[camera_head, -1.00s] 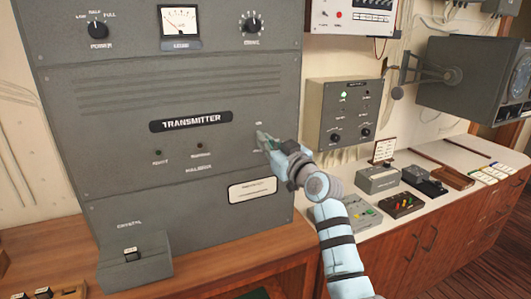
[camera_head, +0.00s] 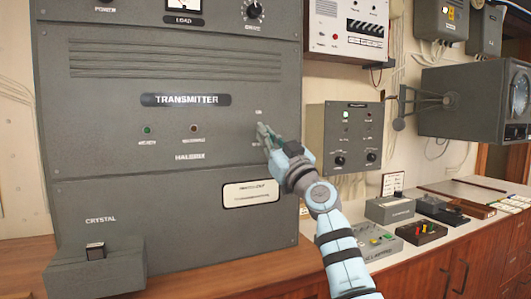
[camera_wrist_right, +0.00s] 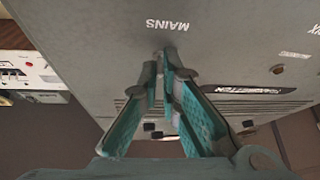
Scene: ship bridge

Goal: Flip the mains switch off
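The grey transmitter cabinet (camera_head: 215,165) fills the left and middle of the head view. My right gripper (camera_head: 262,131) is at the right part of its front face, just below a small white label. It covers the spot, and I cannot make out the mains switch itself. In the wrist view, the MAINS label (camera_wrist_right: 168,27) is upside down just beyond the fingertips (camera_wrist_right: 159,66). The fingers are drawn close together with a narrow gap at the tips. Whether they touch a lever cannot be told. My left gripper is out of view.
A smaller grey panel (camera_head: 351,115) with knobs and lamps hangs right of the cabinet. A wooden counter with small boxes (camera_head: 390,209) stands below it. A green lamp (camera_head: 147,130) and a dull red lamp (camera_head: 193,129) sit on the transmitter. A crystal box (camera_head: 95,268) juts out at lower left.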

